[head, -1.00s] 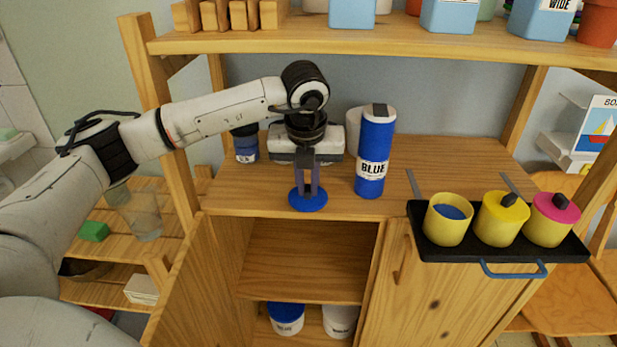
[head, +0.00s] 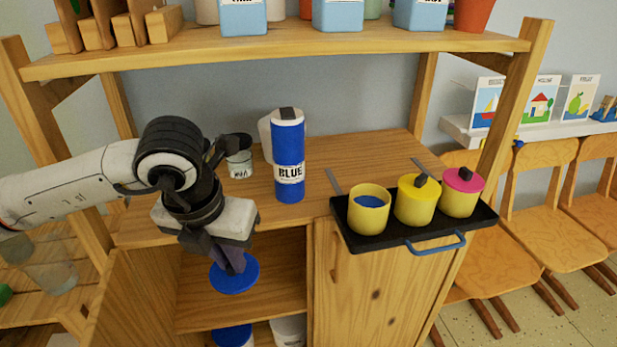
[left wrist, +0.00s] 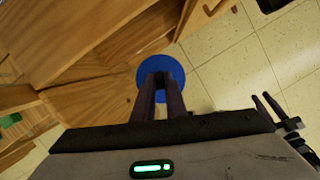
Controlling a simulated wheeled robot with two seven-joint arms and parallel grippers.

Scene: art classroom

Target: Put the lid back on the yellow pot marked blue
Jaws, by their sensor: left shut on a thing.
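My left gripper (head: 230,262) is shut on a round blue lid (head: 236,277) and holds it in the air in front of the open cabinet. The lid (left wrist: 160,68) also shows beyond the fingers (left wrist: 160,85) in the left wrist view. In the head view, an open yellow pot (head: 368,222) with blue inside stands at the left of a black tray (head: 400,237), to the right of my gripper. Beside it stand a yellow pot with a yellow lid (head: 416,205) and one with a pink lid (head: 463,182).
A tall blue bottle marked BLUE (head: 289,158) stands on the cabinet top between my gripper and the tray. The upper shelf (head: 300,48) overhangs the top. Chairs (head: 560,235) stand at right.

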